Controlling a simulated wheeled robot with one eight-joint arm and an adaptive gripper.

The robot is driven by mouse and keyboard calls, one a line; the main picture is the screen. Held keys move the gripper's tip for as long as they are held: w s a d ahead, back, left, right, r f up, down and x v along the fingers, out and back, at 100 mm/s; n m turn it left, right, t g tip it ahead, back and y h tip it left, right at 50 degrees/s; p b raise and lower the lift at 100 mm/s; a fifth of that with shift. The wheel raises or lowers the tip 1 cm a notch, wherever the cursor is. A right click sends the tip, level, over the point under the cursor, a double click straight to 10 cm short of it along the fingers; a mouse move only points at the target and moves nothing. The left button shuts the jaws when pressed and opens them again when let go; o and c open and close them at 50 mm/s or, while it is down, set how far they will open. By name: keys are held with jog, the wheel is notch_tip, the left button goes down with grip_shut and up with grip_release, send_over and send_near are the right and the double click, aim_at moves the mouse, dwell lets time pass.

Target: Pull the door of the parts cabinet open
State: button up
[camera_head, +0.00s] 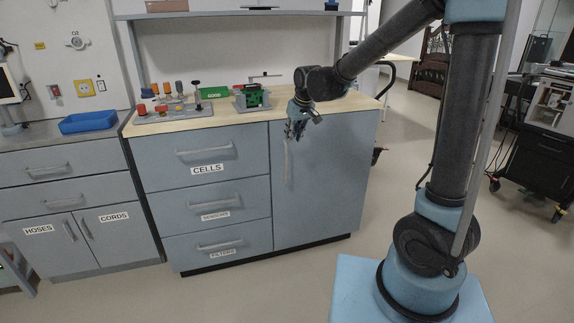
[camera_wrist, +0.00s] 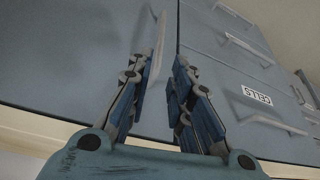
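The parts cabinet's blue-grey door (camera_head: 330,185) is the plain panel right of the labelled drawers, and it looks closed. Its upright pale bar handle (camera_head: 287,165) is near the door's left edge. My gripper (camera_head: 296,130) is at the top of this handle, just below the wooden worktop edge, and covers its upper end in the head view. In the wrist view the two fingers (camera_wrist: 160,68) are apart, and the handle (camera_wrist: 160,40) shows in line with the gap between them. I cannot tell whether either finger touches it.
Drawers (camera_head: 204,156) with bar handles adjoin the door on the left. The worktop (camera_head: 225,113) holds a green device (camera_head: 251,97), a green bin (camera_head: 213,92) and several small knobbed parts. The floor (camera_head: 310,275) before the door is clear; my base stands at the right.

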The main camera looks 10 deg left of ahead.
jog(key=x, duration=1.7)
jog(key=shift+w, duration=0.1)
